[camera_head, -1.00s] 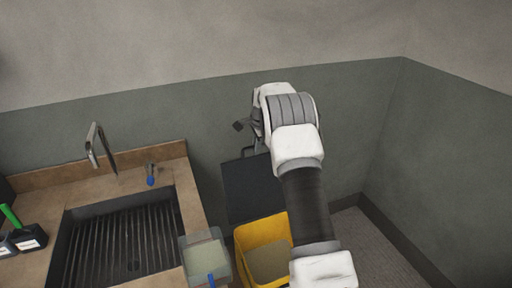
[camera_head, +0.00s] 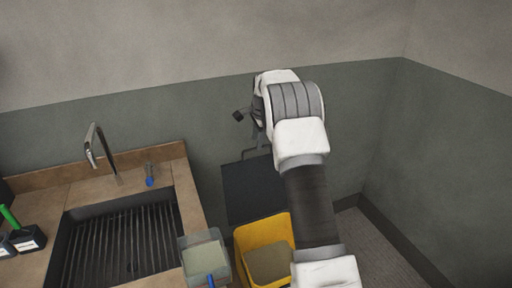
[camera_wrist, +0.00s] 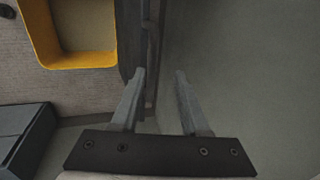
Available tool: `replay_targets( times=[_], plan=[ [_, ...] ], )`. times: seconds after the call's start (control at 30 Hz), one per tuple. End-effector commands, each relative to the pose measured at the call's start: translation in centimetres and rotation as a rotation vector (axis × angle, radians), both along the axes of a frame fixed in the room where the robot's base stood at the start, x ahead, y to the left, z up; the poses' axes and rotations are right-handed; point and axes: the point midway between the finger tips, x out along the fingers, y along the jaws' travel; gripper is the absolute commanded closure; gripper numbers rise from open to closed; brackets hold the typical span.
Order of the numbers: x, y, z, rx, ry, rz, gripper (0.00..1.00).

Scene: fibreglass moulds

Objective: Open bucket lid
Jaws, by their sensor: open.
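The yellow bucket (camera_head: 243,243) stands on the floor right of the sink counter, and its mouth is uncovered. Its dark lid (camera_head: 250,190) stands raised at the back of the bucket, on the wall side. In the wrist view the lid (camera_wrist: 127,38) shows nearly edge-on beside the bucket's yellow rim (camera_wrist: 38,38). My gripper (camera_wrist: 160,72) is open, with its left finger overlapping the lid's edge in the picture; I cannot tell whether they touch. No object shows held between the fingers. In the head view my arm hides part of the bucket's right side and most of the gripper.
A sink (camera_head: 125,240) with a tap (camera_head: 97,145) is set in the brown counter (camera_head: 85,195) at left. A translucent container (camera_head: 205,258) is beside the bucket. Bare grey wall is close behind the lid; floor (camera_head: 370,250) is clear at right.

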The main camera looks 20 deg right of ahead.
Motion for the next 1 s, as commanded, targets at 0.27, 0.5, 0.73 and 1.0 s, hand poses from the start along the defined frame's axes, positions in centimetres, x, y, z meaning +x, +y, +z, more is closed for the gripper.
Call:
replay_targets(
  times=[0.27,0.5,0.73,1.0],
  plan=[
    [-1.9,-0.1,6.9,-0.002,-0.007,0.000,0.55],
    [-3.2,-0.1,11.2,-0.002,-0.007,0.000,0.55],
    [-3.7,-0.1,12.6,-0.001,-0.006,0.001,0.55],
    [-3.7,-0.1,12.7,-0.001,-0.005,0.000,0.55]
  ],
)
